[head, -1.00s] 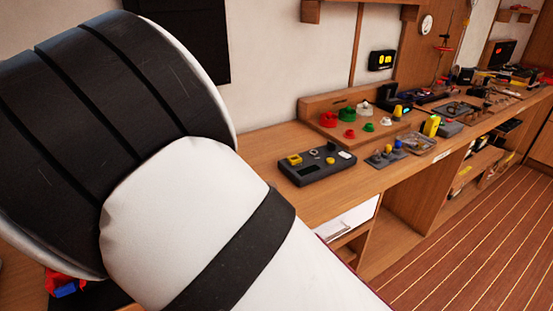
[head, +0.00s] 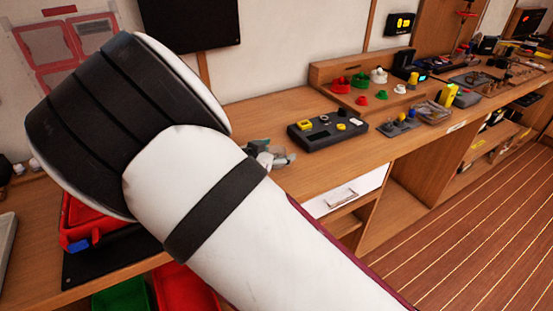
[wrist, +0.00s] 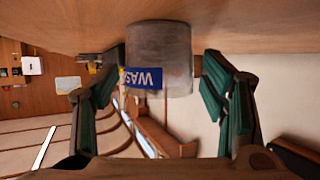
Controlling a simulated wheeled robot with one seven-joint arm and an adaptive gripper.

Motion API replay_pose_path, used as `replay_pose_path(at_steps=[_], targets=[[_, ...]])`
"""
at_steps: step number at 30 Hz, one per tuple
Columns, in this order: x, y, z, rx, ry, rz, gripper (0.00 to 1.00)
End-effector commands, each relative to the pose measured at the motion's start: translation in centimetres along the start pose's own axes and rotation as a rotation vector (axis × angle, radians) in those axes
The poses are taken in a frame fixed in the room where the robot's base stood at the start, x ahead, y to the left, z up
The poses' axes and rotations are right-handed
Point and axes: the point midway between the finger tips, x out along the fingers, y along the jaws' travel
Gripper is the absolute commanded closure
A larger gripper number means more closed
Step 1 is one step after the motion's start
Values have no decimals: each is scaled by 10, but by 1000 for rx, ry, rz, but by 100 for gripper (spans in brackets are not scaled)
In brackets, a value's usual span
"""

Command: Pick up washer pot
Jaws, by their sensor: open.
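The washer pot (wrist: 160,50) is a grey cylinder with a blue label reading "WAS", upside down in the wrist view. It stands on the wooden worktop, which fills the top of that view. My gripper (wrist: 163,72) is open, with green-padded fingers to the left and right of the pot in the picture. I cannot tell how deep the pot sits between the fingers.
A dark tray (head: 327,133) with small parts and a stepped stand (head: 318,72) with red and green pieces are farther right. A red bin (head: 80,222) is at left. The front worktop strip (head: 335,168) is clear.

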Motion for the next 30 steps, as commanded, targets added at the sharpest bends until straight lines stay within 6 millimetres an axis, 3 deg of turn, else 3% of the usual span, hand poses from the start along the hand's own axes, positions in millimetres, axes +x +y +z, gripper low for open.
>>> replay_pose_path(at_steps=[2, 6, 9, 22, 30], targets=[[0, 0, 0, 0, 0, 0, 38], [0, 0, 0, 0, 0, 0, 70], [0, 0, 0, 0, 0, 0, 86], [-3, 0, -5, 1, -1, 0, 86], [-14, 0, -35, 3, -1, 1, 86]])
